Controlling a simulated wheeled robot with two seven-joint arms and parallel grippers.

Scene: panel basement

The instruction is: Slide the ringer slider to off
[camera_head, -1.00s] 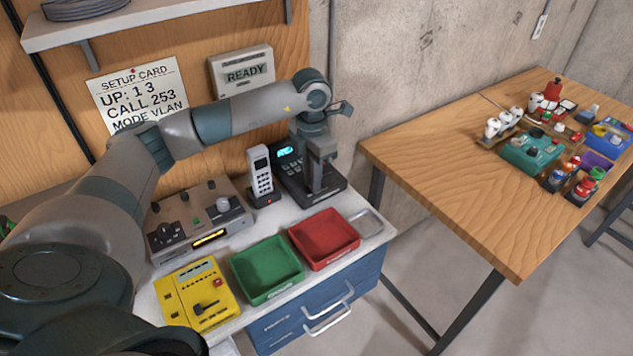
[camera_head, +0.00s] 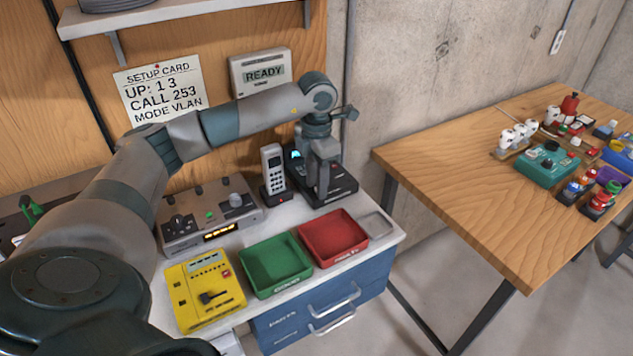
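A black desk phone (camera_head: 340,187) with a small lit cyan display stands at the back right of the white bench top. My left gripper (camera_head: 323,194) points down over this phone, at or just above its face. It hides much of the phone, and I cannot make out a ringer slider. Whether the fingers touch the phone, or are open or shut, is too small to tell. A grey cordless handset (camera_head: 272,166) stands upright in its cradle just left of the phone. My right gripper is not in view.
A grey knob box (camera_head: 207,217), a yellow panel (camera_head: 205,290), a green tray (camera_head: 275,265) and a red tray (camera_head: 333,238) fill the bench front. A ready display (camera_head: 260,75) hangs behind my forearm. A wooden table (camera_head: 450,175) stands right, past a gap.

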